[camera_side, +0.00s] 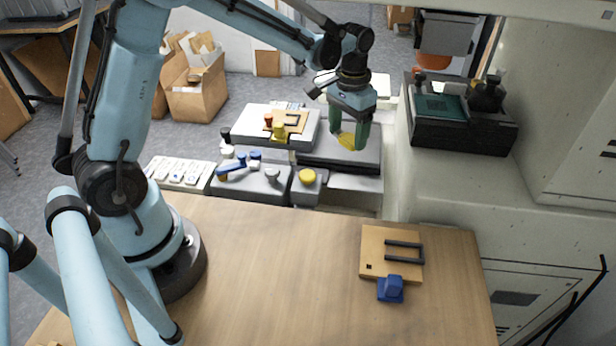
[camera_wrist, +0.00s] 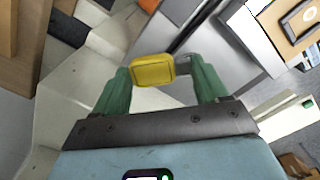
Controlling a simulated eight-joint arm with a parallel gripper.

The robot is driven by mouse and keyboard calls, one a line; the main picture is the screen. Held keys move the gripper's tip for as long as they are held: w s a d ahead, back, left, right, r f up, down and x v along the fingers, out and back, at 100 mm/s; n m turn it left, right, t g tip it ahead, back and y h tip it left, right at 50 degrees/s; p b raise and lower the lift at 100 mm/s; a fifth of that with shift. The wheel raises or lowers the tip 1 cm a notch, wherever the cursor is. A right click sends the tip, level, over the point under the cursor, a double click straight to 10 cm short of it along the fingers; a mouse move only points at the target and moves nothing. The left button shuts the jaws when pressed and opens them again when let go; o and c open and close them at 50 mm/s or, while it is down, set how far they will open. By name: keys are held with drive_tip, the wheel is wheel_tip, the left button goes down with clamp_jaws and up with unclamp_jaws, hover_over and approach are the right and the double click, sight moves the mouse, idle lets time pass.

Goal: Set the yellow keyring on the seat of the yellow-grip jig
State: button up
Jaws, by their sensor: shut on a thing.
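My gripper (camera_side: 349,132) has green fingers and is shut on the yellow keyring (camera_side: 346,141), holding it in the air above the grey surfaces behind the table. In the wrist view the yellow keyring (camera_wrist: 153,70) sits between the fingertips of my gripper (camera_wrist: 158,72), with a small grey part at its right end. The yellow-grip jig (camera_side: 299,127) is a wooden plate with a dark U-shaped bracket and a yellow grip (camera_side: 279,131), on a raised grey block left of my gripper. A wooden plate with a dark bracket (camera_wrist: 300,18) shows at the wrist view's upper right; I cannot tell which jig it is.
A similar jig with a blue grip (camera_side: 390,289) lies on the wooden table (camera_side: 270,280). A red knob (camera_side: 268,119) stands by the yellow grip. A yellow round knob (camera_side: 307,176) and blue parts (camera_side: 238,167) are in front. A dark machine fixture (camera_side: 460,130) stands right of my gripper.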

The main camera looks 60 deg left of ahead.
drive_tip(key=a+n, duration=0.1)
drive_tip(key=a, duration=0.3)
drive_tip(key=a+r+n, duration=0.1)
drive_tip(key=a+n, duration=0.1)
drive_tip(key=a, duration=0.1)
drive_tip(key=a+r+n, duration=0.1)
drive_tip(key=a, duration=0.3)
drive_tip(key=shift+s+a+r+n, duration=0.15)
drive_tip(key=shift+s+a+n, duration=0.15)
drive_tip(key=shift+s+a, duration=0.1)
drive_tip(key=s+a+r+n, duration=0.2)
drive_tip(key=s+a+n, duration=0.1)
drive_tip(key=a, duration=0.6)
drive_tip(key=shift+n, duration=0.4)
drive_tip(key=shift+s+d+f, duration=0.1)
drive_tip(key=shift+d, duration=0.05)
hover_over(283, 120)
drive_tip(key=shift+f, duration=3)
drive_tip(key=shift+f, duration=0.85)
drive_tip(key=o, duration=0.7)
drive_tip(key=shift+o, duration=0.2)
